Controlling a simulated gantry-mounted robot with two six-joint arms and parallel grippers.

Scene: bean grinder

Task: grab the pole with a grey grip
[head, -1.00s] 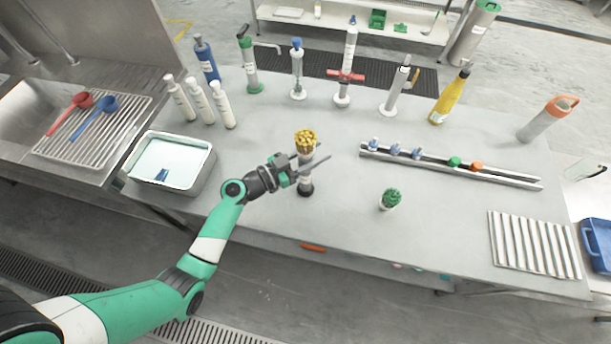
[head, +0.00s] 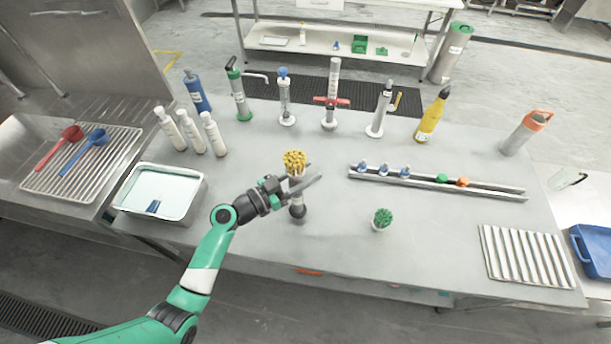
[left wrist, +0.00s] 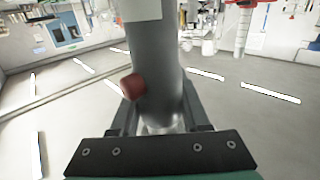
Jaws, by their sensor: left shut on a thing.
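My left gripper (head: 298,184) is shut around an upright grey cylinder (left wrist: 155,60) with a red knob on its side, as the left wrist view shows. In the head view this thing has a yellow, bristly-looking top (head: 294,161) and a dark lower end (head: 297,211) at the table. Several upright poles stand along the back: one with a green handle (head: 238,92), one with a blue top (head: 285,96), one with a red crossbar (head: 332,98), and a white one with a dark grey top (head: 380,110). My right gripper is out of view.
A metal rail (head: 435,182) with small coloured pieces lies to the right, with a green-topped cup (head: 382,220) in front. A metal tray (head: 200,190) and white bottles (head: 190,134) stand left. A ridged plate (head: 525,258) lies front right.

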